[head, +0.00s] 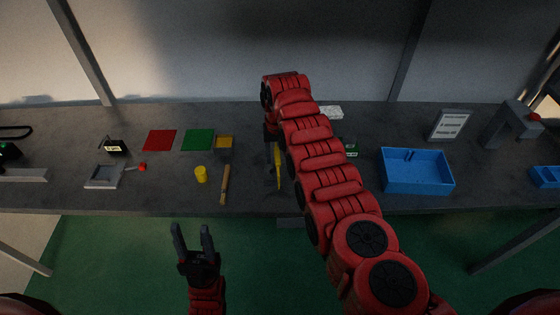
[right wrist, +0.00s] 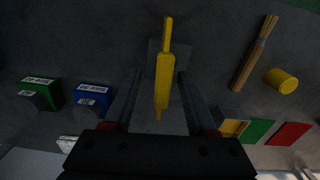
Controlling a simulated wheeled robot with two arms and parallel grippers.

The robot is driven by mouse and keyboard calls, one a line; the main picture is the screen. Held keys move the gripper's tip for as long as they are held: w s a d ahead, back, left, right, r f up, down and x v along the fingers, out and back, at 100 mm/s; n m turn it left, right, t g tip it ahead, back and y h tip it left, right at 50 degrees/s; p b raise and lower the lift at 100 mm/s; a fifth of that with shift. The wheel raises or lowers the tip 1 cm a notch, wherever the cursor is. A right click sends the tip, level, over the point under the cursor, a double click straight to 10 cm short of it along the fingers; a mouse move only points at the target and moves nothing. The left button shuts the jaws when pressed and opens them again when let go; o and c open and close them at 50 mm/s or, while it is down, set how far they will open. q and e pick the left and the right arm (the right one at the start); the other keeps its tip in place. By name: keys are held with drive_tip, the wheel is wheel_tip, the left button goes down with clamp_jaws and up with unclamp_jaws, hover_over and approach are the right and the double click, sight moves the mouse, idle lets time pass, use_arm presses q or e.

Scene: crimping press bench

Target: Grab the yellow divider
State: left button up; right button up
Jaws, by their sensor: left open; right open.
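The yellow divider (head: 277,165), a long narrow yellow piece, lies on the bench near the middle. In the right wrist view the divider (right wrist: 164,75) runs lengthwise between the fingers of my right gripper (right wrist: 158,85), over a grey plate. My right gripper is open, with a gap to the divider on both sides; its height above the bench is hard to tell. In the head view my right arm hides most of that gripper. My left gripper (head: 192,230) is open and empty, in front of the bench edge.
A brown stick bundle (head: 224,185) and yellow cylinder (head: 201,174) lie left of the divider. Green (right wrist: 40,92) and blue (right wrist: 93,96) labelled boxes stand close by. A blue bin (head: 417,185) is right.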

drive_tip(key=shift+w+a, duration=0.1)
drive_tip(key=shift+a, duration=0.15)
drive_tip(key=shift+c, duration=1)
drive_tip(key=shift+s+r, duration=0.1)
drive_tip(key=shift+s, duration=0.1)
drive_tip(key=c, duration=0.5)
clamp_jaws()
